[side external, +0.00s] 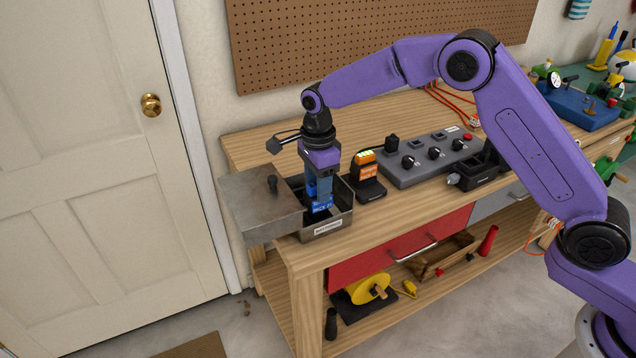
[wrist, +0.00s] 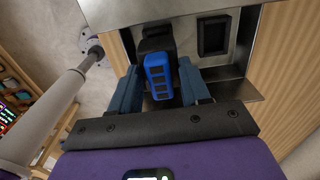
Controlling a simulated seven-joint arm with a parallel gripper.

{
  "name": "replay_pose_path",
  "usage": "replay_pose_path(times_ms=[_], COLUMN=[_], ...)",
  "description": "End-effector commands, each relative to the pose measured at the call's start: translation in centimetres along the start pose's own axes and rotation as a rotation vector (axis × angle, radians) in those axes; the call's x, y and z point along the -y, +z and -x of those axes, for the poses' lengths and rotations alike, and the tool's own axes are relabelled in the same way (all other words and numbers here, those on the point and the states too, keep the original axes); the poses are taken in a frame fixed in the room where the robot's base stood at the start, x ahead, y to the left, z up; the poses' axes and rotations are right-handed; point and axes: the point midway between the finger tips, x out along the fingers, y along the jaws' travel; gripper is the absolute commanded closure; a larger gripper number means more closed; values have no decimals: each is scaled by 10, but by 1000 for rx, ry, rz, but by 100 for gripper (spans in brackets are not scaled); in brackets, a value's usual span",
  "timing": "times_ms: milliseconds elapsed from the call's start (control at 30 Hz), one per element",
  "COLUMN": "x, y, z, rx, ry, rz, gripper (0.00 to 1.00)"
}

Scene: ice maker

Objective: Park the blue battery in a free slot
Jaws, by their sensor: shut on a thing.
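The blue battery (side external: 321,205) is low between the fingers of my gripper (side external: 319,187), inside the opening of the metal box (side external: 342,221) with a label on its front. In the wrist view the blue battery (wrist: 160,76) shows between the two blue-grey fingers of my gripper (wrist: 160,88), and a black piece sits just beyond it. An empty-looking dark rectangular slot (wrist: 213,35) lies to its right in the metal surface. My gripper is shut on the battery. The battery's lower end is hidden, so I cannot tell whether it is seated.
The metal lid (side external: 245,200) with a dark knob lies left of the box opening. An orange-topped battery stands in a black charger (side external: 369,190) to the right. A grey control panel (side external: 430,158) with knobs is farther right. The red drawer (side external: 400,250) is below the bench top.

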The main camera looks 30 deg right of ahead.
Motion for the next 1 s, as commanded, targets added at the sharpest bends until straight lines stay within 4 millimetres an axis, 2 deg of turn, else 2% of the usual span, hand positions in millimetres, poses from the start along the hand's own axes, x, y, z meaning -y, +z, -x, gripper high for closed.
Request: replay_pose_path(times_ms=[500,1000], x=[1,1], y=[-1,-1], z=[0,-9], rx=[1,0], ry=[-1,-1], rz=[-1,-1], gripper=[96,96])
